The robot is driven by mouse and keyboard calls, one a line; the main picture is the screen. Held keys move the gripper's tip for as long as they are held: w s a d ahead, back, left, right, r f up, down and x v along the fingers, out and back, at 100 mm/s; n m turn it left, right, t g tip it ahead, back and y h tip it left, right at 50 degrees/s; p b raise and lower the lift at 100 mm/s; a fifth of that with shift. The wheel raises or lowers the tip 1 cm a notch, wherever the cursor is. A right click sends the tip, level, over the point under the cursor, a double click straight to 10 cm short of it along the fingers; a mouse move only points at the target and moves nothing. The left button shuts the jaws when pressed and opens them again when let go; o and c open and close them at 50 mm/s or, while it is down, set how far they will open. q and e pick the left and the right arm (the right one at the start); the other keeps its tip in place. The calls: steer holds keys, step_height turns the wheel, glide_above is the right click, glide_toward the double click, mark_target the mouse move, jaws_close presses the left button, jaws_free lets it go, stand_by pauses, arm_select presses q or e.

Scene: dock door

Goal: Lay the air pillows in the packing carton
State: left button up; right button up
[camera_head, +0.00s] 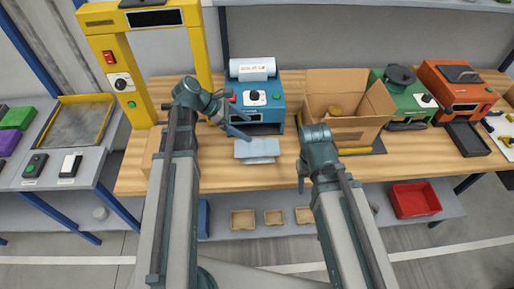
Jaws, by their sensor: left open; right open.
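Pale blue air pillows (257,150) lie on the bench in front of a blue machine (262,104) that carries a roll of film (252,69). I cannot tell how many pillows there are. The open packing carton (349,126) stands to their right with its flaps up. A yellowish-brown item (335,111) shows inside it. My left gripper (236,122) is open and empty at the blue machine's left front, above and left of the pillows. My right gripper (316,161) is open in front of the carton, right of the pillows. Its wrist partly hides its fingers and the carton's left corner.
A yellow frame (139,70) stands on the left. A green machine (408,98) and an orange machine (459,92) stand right of the carton. A red bin (415,200) and small boxes sit on the lower shelf. The front of the wooden bench (245,178) is clear.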

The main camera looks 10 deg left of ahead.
arm_select(q)
steer(key=b, duration=0.6)
glide_toward(274, 144)
steer(key=x, duration=0.3)
steer(key=shift+a+f, duration=0.1)
steer(key=shift+f, duration=0.1)
steer(key=shift+d+f, duration=0.1)
steer(key=shift+d, duration=0.2)
steer(key=b+x, duration=0.3)
steer(key=x, duration=0.2)
steer(key=shift+b, duration=0.4)
steer(key=shift+d+f, duration=0.1)
steer(key=shift+d, duration=0.1)
steer(key=c, duration=1.2)
